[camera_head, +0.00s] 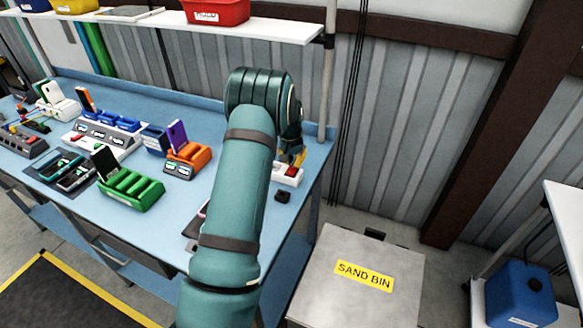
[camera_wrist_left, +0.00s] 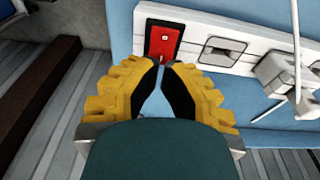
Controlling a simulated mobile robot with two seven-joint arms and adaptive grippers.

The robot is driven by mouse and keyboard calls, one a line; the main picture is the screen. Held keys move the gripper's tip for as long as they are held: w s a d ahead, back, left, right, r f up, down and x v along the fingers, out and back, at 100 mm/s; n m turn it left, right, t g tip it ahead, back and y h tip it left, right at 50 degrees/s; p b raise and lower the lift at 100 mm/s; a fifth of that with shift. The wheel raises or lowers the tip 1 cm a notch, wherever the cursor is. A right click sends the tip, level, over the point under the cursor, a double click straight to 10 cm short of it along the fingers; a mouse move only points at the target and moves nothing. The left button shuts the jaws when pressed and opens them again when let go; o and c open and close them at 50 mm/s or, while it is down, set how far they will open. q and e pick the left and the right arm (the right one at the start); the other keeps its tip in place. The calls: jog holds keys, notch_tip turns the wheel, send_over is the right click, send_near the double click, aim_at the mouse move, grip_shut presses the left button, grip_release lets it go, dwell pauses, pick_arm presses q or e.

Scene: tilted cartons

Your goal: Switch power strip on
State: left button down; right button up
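The white power strip (camera_head: 285,182) lies at the right end of the blue table, mostly hidden behind my left arm. Its red switch (camera_head: 291,170) shows at the near end. In the left wrist view the strip (camera_wrist_left: 262,58) runs off to the right, with the red rocker switch (camera_wrist_left: 163,41) at its left end. My left gripper (camera_wrist_left: 163,63) has yellow fingers with black pads; the tips are together, with nothing between them. They overlap the lower edge of the switch; I cannot tell whether they touch it. The gripper (camera_head: 298,157) is partly hidden by my arm in the head view. My right gripper is out of view.
A green rack (camera_head: 130,188), an orange holder (camera_head: 190,155) and several other device stands fill the table's left. A small black block (camera_head: 283,196) lies near the strip. A sand bin (camera_head: 355,285) stands right of the table.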

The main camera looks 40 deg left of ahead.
aim_at(293, 167)
pick_arm(q)
jog(key=shift+r+p, duration=1.2)
jog(key=shift+r, duration=1.15)
